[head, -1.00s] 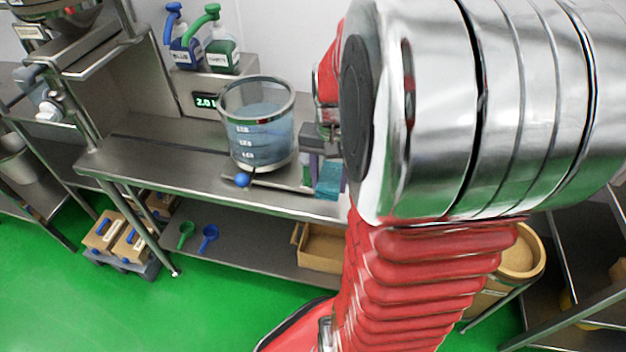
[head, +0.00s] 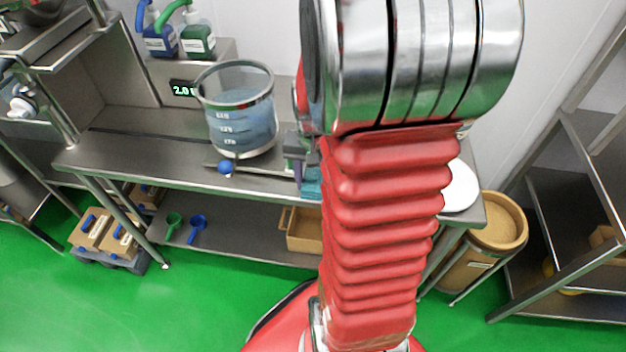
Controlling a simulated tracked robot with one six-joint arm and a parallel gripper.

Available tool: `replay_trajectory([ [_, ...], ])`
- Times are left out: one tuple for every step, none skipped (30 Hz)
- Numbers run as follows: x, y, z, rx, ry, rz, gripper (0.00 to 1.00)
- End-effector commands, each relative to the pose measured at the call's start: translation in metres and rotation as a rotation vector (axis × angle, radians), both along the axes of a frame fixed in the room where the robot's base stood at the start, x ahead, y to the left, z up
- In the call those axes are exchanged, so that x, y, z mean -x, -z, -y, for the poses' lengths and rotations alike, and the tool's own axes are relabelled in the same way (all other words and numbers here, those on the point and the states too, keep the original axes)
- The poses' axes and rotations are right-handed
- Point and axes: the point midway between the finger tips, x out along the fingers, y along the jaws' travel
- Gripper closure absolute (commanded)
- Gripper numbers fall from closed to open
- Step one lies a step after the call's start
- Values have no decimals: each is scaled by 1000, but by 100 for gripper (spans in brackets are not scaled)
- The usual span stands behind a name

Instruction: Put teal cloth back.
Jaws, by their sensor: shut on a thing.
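The teal cloth (head: 311,188) shows as a small patch near the front edge of the steel bench, right of the clear measuring vessel. My gripper (head: 299,160) is just above it, small and partly hidden by my own arm. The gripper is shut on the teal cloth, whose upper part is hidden. A purple strip shows right beside the cloth; I cannot tell what it belongs to.
The clear vessel (head: 240,112) of bluish liquid stands left of my gripper, with a blue ball-ended rod (head: 226,167) before it. A blue bottle (head: 160,38) and green bottle (head: 198,40) stand behind. A white round item (head: 459,188) lies right.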

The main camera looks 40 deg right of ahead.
Motion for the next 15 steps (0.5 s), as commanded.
replay_trajectory([
  [0, 0, 0, 0, 0, 0, 90],
  [0, 0, 0, 1, 0, 1, 90],
  [0, 0, 0, 1, 0, 1, 90],
  [0, 0, 0, 1, 0, 1, 90],
  [0, 0, 0, 1, 0, 1, 90],
  [0, 0, 0, 0, 0, 0, 90],
  [0, 0, 0, 0, 0, 0, 90],
  [0, 1, 0, 0, 0, 0, 90],
  [0, 2, 0, 0, 0, 0, 90],
  [0, 2, 0, -1, 0, -1, 90],
  [0, 2, 0, 0, 0, 0, 56],
  [0, 2, 0, 0, 1, 0, 53],
  [0, 2, 0, 0, 1, 0, 51],
  [0, 2, 0, 0, 1, 0, 49],
  [0, 2, 0, 0, 1, 0, 46],
])
